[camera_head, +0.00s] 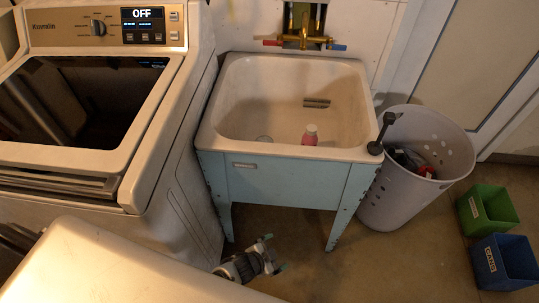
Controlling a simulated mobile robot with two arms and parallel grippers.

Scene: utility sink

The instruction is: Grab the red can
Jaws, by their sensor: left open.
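A small pink-red object (310,134), upright like a can or bottle, stands in the sink basin (250,95) near its front wall. Its lower part is hidden by the front rim. Another small red thing (427,171) shows among dark items in the laundry basket; its shape is too small to tell. My left gripper (274,252) is low in front of the sink, below the basin and near the floor. It is open and empty, apart from both red things. My right gripper is not in view.
A pale perforated basket (397,205) stands right of the sink, with a dark stick-like object (383,133) at the sink's right rim. A washer (150,120) stands left. Green (487,209) and blue (503,262) bins sit on the floor at right. Brass taps (303,40) are behind.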

